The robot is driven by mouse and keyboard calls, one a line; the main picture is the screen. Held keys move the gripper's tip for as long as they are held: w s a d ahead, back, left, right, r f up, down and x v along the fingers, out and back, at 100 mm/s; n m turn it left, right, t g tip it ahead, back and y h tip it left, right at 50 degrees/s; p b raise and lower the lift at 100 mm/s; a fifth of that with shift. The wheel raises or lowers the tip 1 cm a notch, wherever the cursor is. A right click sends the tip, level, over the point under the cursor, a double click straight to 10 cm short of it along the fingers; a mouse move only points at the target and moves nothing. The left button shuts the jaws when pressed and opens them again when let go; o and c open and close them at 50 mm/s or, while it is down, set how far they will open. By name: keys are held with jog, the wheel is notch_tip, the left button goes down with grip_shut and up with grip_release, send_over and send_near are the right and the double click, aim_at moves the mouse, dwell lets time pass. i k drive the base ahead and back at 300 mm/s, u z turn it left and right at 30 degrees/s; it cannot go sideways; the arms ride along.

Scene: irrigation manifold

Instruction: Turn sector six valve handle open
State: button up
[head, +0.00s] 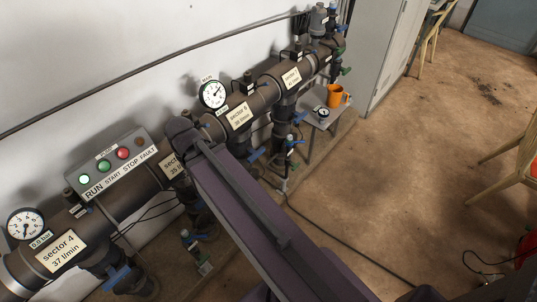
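The sector 6 plate (240,116) is on the manifold pipe along the wall, in the middle of the head view. A blue valve handle (255,155) shows below it, beside the upper edge of my arm; it appears to belong to sector 6. My arm covers part of the piping to its left, and I cannot tell the handle's exact angle. My arm crosses from the lower right to a dark joint near the pipe, between the sector 5 plate (171,165) and the sector 6 plate. My gripper is not visible in this view.
A sector 4 plate (62,252), a control box (112,165) and pressure gauges (213,94) line the pipe. A grey cabinet (385,50) stands behind.

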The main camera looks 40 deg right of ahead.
aim_at(254, 154)
jog(key=z, duration=0.15)
jog(key=k, duration=0.25)
jog(key=z, duration=0.65)
